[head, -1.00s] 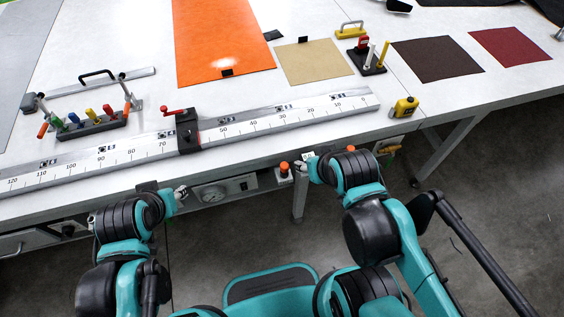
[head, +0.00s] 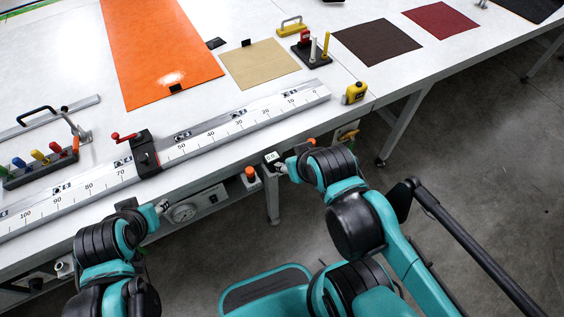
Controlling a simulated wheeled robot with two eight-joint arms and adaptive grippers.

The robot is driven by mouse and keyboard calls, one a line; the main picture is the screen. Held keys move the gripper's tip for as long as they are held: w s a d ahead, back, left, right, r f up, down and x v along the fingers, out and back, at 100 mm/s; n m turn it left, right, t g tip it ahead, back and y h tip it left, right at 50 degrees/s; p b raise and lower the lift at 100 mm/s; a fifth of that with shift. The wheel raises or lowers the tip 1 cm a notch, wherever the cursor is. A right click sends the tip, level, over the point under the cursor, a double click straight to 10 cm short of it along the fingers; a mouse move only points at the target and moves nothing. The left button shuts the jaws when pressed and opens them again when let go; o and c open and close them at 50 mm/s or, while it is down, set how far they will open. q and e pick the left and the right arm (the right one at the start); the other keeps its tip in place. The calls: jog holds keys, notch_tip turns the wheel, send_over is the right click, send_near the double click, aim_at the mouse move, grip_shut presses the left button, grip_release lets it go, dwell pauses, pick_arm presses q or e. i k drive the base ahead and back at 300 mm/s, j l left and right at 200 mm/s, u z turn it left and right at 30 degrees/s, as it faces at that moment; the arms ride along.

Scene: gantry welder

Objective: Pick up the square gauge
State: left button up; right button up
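I cannot tell for sure which thing is the square gauge. A small dark block with a white, marked square face (head: 271,157) shows at the table's front edge, right by the tip of my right gripper (head: 281,167). I cannot tell whether they touch. My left gripper (head: 161,207) is low in front of the table edge, near a round dial. The fingers of both grippers are too small and partly hidden to tell open from shut.
A long ruled bar (head: 215,135) with a red-handled black slider (head: 144,155) lies along the front of the table (head: 215,95). A yellow tape measure (head: 355,92) sits near the edge. Floor at the right is clear.

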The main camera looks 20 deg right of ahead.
aim_at(270, 160)
jog(key=z, duration=0.65)
jog(key=u, duration=0.5)
jog(key=j+u, duration=0.1)
jog(key=u, duration=1.35)
jog(key=i+u, duration=0.1)
jog(key=u, duration=0.35)
jog(key=z, duration=2.5)
jog(key=i+j+z, duration=0.2)
jog(key=i+l, duration=0.05)
jog(key=i, duration=0.05)
